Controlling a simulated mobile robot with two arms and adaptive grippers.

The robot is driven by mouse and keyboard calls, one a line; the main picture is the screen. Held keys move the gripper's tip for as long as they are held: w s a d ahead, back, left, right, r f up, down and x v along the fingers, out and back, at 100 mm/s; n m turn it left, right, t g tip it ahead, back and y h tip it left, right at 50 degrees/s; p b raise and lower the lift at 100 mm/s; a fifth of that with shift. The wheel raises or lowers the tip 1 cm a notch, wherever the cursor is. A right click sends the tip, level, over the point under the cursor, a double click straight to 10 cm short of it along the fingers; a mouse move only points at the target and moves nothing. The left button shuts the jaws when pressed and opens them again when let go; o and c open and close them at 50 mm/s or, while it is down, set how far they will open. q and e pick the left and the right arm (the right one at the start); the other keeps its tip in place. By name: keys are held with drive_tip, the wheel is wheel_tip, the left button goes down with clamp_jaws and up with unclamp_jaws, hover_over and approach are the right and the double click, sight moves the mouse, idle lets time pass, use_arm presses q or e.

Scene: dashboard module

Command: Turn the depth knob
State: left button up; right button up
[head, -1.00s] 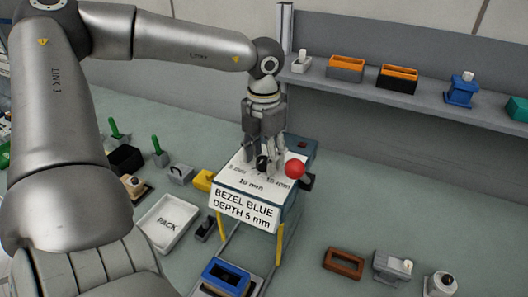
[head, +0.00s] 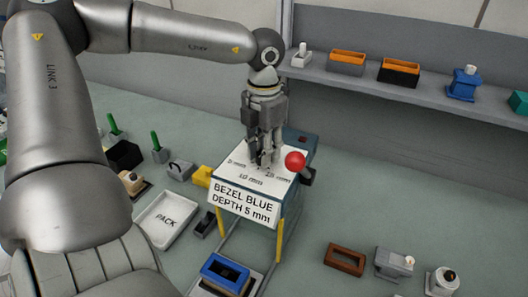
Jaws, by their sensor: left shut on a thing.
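The depth knob is a small dark knob on the white sloped top (head: 232,182) of the module in the middle of the head view. My left gripper (head: 264,163) points down onto it and is shut on it. The fingers hide most of the knob, so I cannot tell where its pointer stands. Small depth labels (head: 250,178) are printed around it. A card (head: 243,204) on the front reads "BEZEL BLUE DEPTH 5 mm". My right gripper is not in view.
A red ball-topped lever (head: 295,161) stands close to the right of the gripper. A blue frame (head: 225,274) lies in front of the module. A white PACK tray (head: 166,222) is on the left, a brown frame (head: 344,260) on the right. A shelf (head: 410,95) runs behind.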

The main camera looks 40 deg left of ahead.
use_arm(q)
drive_tip(key=shift+f+m+b, duration=0.2)
drive_tip(key=shift+m+b, duration=1)
drive_tip(key=shift+b, duration=0.05)
drive_tip(key=m+b, duration=0.1)
drive_tip(key=m, duration=0.1)
drive_tip(key=shift+r+m+b, duration=0.1)
drive_tip(key=shift+m+b, duration=0.3)
drive_tip(key=shift+d+r+m+b, duration=0.1)
drive_tip(key=shift+m+b, duration=0.45)
drive_tip(key=shift+m, duration=0.65)
drive_tip(key=shift+m+b, duration=0.35)
drive_tip(key=shift+m, duration=1.15)
drive_tip(key=shift+r, duration=0.1)
drive_tip(key=o, duration=1)
drive_tip(key=shift+s, duration=0.1)
